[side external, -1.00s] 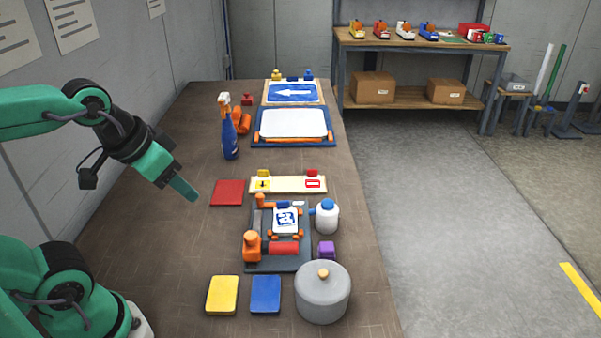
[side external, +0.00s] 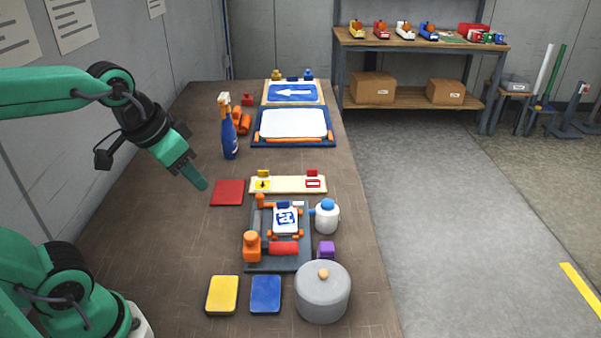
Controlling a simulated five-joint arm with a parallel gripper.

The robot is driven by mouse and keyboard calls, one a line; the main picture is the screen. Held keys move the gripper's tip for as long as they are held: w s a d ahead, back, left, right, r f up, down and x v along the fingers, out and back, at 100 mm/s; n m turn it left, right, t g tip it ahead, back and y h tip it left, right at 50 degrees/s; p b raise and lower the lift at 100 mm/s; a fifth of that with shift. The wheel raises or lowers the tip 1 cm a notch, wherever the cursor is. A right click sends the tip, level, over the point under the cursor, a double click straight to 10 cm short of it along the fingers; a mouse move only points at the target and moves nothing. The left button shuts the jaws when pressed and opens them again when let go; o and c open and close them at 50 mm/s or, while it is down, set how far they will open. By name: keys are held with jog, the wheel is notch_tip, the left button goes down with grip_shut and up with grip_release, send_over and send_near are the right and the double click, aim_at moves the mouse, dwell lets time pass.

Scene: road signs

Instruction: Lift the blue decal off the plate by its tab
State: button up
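A small white plate (side external: 295,229) sits in the dark grey fixture (side external: 256,225) in the middle of the table. A blue decal (side external: 284,218) with white marks lies on it. I cannot make out its tab at this size. My gripper (side external: 203,185) hangs above the table, left of the fixture and near the red square pad (side external: 228,192). It is apart from the plate. Its fingers overlap in this view, so I cannot tell whether it is open, and I see nothing held in it.
Orange clamps and a red roller (side external: 284,248) surround the plate. A white bottle (side external: 327,218) and a grey lidded pot (side external: 322,293) stand at the right. The table's left front is clear.

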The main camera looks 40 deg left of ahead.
jog(key=w+m+g, duration=0.1)
jog(key=w+m, duration=0.1)
jog(key=w, duration=0.6)
jog(key=m+g, duration=0.4)
send_near(285, 201)
jog(key=shift+s+a+f, duration=0.15)
jog(key=shift+s, duration=0.05)
jog(key=shift+w+f, duration=0.4)
jog(key=shift+f, duration=0.2)
jog(key=shift+f, duration=0.1)
jog(key=shift+s+f, duration=0.15)
jog(key=shift+f, duration=1.75)
jog(key=shift+s+f, duration=0.1)
jog(key=shift+f, duration=1.8)
grip_shut()
